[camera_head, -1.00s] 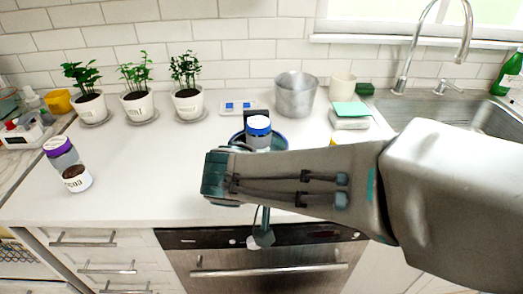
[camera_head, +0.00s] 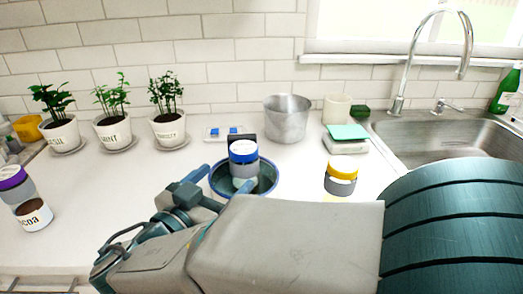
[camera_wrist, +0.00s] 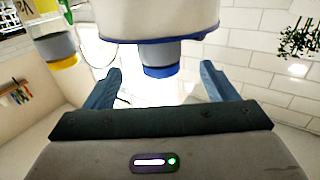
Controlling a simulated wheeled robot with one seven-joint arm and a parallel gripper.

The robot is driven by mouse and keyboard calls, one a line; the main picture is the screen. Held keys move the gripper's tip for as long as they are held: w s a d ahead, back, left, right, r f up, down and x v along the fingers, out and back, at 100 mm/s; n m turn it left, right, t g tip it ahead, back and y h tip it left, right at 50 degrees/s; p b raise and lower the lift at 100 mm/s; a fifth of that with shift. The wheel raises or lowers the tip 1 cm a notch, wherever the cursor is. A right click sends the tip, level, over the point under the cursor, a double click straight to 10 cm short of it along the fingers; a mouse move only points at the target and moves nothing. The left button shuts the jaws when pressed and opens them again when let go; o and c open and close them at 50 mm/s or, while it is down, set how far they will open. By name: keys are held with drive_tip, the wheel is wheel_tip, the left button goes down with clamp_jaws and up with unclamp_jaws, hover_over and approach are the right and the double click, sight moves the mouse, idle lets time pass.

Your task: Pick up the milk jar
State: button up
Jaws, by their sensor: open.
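A jar with a blue lid (camera_head: 244,152) and a grey body stands upright in a blue-rimmed bowl (camera_head: 271,182) on the counter. I cannot read its label, so I cannot confirm that it is the milk jar. My gripper (camera_head: 208,190) is open and empty, beside the bowl's left side. In the wrist view the scene appears upside down: my gripper (camera_wrist: 162,83) has a finger on each side of the blue lid (camera_wrist: 160,71), with a gap on both sides. The bowl (camera_wrist: 155,20) shows above it there.
A yellow-lidded jar (camera_head: 341,176) stands right of the bowl, and a purple-lidded cocoa jar (camera_head: 33,212) stands far left. A metal pot (camera_head: 287,118) and several potted herbs (camera_head: 168,128) line the back. The counter left of the bowl is clear.

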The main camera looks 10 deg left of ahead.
sight(236, 164)
drive_tip(key=x, duration=0.3)
drive_tip(key=shift+r+p+x, duration=0.2)
drive_tip(key=shift+p+x, duration=0.05)
drive_tip(key=shift+x, duration=1.05)
drive_tip(key=shift+r+p+x, duration=0.15)
drive_tip(key=shift+p+x, duration=0.1)
drive_tip(key=shift+x, duration=1.1)
drive_tip(key=c, duration=1.3)
wheel_tip(236, 164, up, 10)
drive_tip(key=shift+f+p, duration=0.1)
drive_tip(key=shift+p, duration=0.2)
drive_tip(key=shift+c, duration=0.2)
drive_tip(key=shift+r+p, duration=1.25)
drive_tip(key=shift+r, duration=0.2)
